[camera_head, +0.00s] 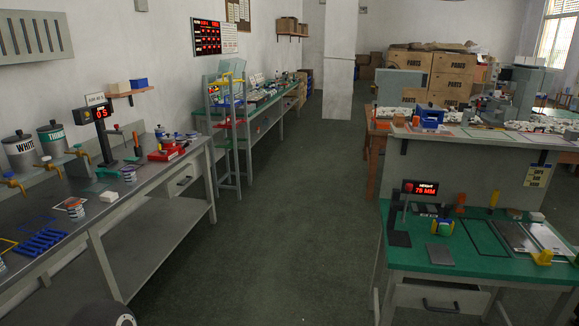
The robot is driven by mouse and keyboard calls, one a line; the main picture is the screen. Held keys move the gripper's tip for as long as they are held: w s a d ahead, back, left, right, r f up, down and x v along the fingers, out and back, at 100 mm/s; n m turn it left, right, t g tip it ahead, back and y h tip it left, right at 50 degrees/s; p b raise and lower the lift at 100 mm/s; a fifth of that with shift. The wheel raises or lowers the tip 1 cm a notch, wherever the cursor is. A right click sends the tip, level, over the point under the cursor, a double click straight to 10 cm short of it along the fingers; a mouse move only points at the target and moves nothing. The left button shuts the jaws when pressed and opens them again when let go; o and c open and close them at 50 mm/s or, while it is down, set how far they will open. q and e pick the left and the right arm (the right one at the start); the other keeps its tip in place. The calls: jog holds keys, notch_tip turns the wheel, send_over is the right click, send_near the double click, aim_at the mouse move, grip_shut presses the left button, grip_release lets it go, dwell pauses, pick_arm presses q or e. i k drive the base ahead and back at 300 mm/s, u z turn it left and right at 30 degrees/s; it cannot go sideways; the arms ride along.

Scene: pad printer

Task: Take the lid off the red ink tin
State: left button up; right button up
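Several small tins stand on the grey left bench (160,178). One small tin (76,212) with a pale body and reddish marks stands near the front of the bench, on or beside a light card. Another tin (129,174) with a purplish band stands farther back near the scale post. More small tins (161,132) are at the far end of the bench. They are too small to tell which is the red ink tin or whether its lid is on.
Two large canisters (20,151), marked white and thinner, stand at the left wall with taps in front. A blue rack (40,242) lies on the bench. The floor (270,230) between the benches is clear. A green-topped table (450,250) stands at the right.

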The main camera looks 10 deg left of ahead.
aim_at(168, 138)
jog(key=u, duration=0.1)
jog(key=i, duration=1.35)
jog(key=u, duration=0.35)
jog(key=i, duration=1.35)
jog(key=u, duration=0.35)
jog(key=i, duration=1.5)
jog(key=u, duration=0.35)
jog(key=i, duration=1.25)
jog(key=u, duration=0.1)
